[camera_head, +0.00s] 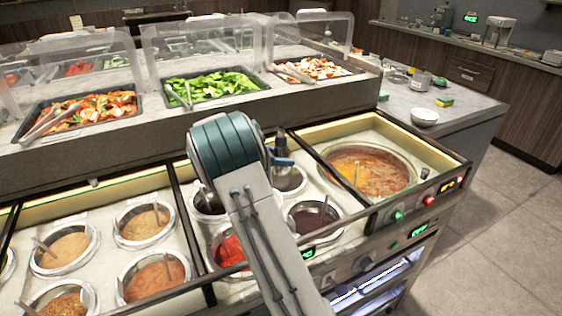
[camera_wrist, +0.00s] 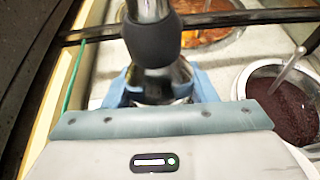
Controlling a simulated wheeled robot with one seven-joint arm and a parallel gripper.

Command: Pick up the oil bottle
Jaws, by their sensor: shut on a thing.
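The oil bottle (camera_wrist: 152,42) stands in the middle of the wrist view, with a shiny neck and a wide black collar; its lower part is hidden behind my gripper. My gripper (camera_wrist: 160,88) has its blue fingers on either side of the bottle just below the collar and is shut on it. In the head view only the dark top of the bottle (camera_head: 281,140) shows above the blue fingers of my gripper (camera_head: 280,160), over the sauce wells. My arm hides the rest of it there.
A large pot of red-orange soup (camera_head: 372,172) sits in the counter to the right. Sauce wells with ladles surround my gripper, including a dark sauce well (camera_head: 313,216) and a red one (camera_head: 231,250). Behind is a raised salad ledge (camera_head: 150,142) with clear guards.

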